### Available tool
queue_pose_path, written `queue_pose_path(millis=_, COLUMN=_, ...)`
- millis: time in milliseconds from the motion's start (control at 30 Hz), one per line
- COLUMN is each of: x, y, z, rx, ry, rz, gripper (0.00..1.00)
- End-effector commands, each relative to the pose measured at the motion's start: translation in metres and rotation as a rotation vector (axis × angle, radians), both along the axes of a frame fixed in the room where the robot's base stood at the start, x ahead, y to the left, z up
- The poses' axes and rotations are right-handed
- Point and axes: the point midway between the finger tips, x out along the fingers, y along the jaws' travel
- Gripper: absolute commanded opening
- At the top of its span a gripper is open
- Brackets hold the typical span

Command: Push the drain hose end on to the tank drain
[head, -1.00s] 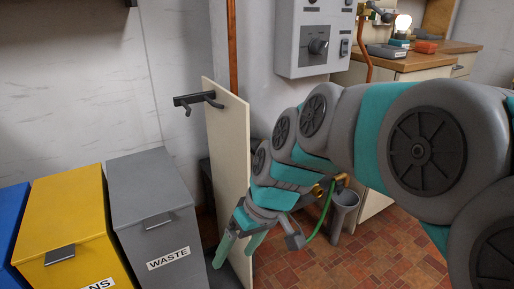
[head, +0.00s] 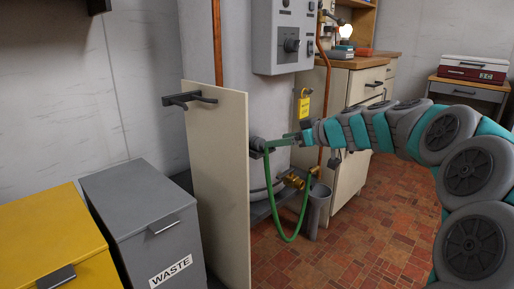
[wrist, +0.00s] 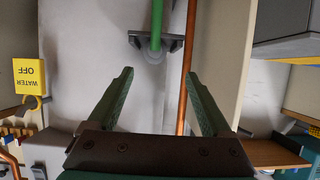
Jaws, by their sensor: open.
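I cannot tell whether the hose end is seated. My gripper (head: 284,142) points left at this end. In the wrist view its fingers (wrist: 158,74) are spread and empty, with the hose end ahead of them.
The cream panel (head: 215,180) with a black handle stands close left of the hose end. A grey waste bin (head: 140,205) is in front. A control box (head: 285,40), a yellow tag (head: 304,105) and copper pipes are nearby. A grey cup-like pipe (head: 318,208) stands on the floor.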

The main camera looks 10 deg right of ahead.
Motion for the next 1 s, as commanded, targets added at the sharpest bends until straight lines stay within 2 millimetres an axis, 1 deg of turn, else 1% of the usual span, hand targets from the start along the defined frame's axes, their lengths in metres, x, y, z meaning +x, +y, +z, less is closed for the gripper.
queue_pose_path(millis=67, x=0.005, y=-0.004, z=0.000, rx=-0.002, ry=-0.013, rz=-0.007, gripper=0.83)
queue_pose_path(millis=133, x=0.010, y=-0.002, z=-0.002, rx=-0.003, ry=-0.016, rz=-0.008, gripper=0.83)
queue_pose_path(millis=367, x=0.027, y=0.011, z=-0.013, rx=-0.003, ry=-0.014, rz=-0.007, gripper=0.83)
queue_pose_path(millis=567, x=0.047, y=0.023, z=-0.028, rx=-0.003, ry=-0.011, rz=-0.007, gripper=0.83)
queue_pose_path(millis=700, x=0.058, y=0.033, z=-0.032, rx=-0.003, ry=-0.012, rz=-0.006, gripper=0.83)
queue_pose_path(millis=1000, x=0.061, y=0.035, z=-0.033, rx=-0.002, ry=-0.014, rz=-0.007, gripper=0.83)
